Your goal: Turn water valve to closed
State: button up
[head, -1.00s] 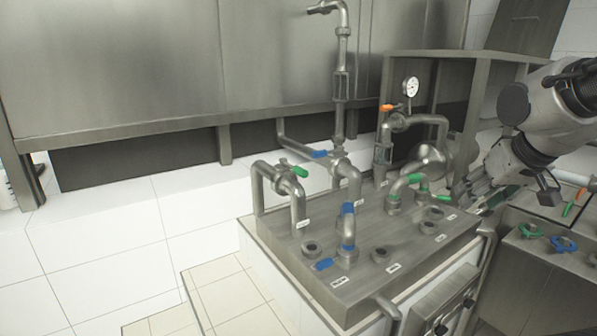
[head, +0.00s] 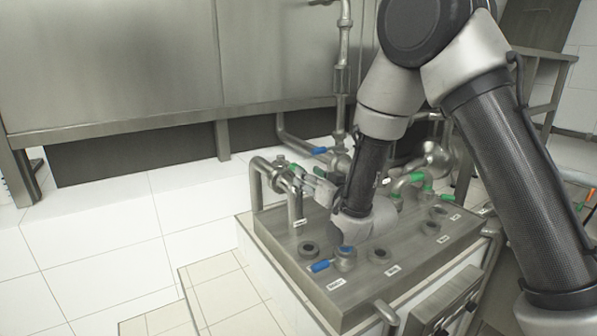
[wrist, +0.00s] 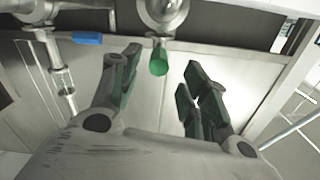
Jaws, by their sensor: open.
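The pipe station has several valves with blue or green handles; its labels are too small to read, so I cannot tell which is the water valve. My gripper (head: 312,188) is open beside the left bent pipe (head: 258,190), partly hidden by my arm. In the wrist view, a green valve handle (wrist: 159,58) stands just beyond the gap between my open fingers (wrist: 155,88), seemingly not gripped. A blue handle (wrist: 88,38) is to its left. In the head view, blue handles show at the back (head: 319,150) and at the front left (head: 321,266).
The steel station top (head: 300,275) has several round ports and pipes close together. My arm covers its middle. More green handles (head: 416,177) stand at the right. A large steel cabinet (head: 110,65) is behind; white tiles (head: 100,240) lie clear at left.

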aim_at(290, 165)
jog(key=x, duration=0.6)
jog(key=shift+s, duration=0.1)
grip_shut()
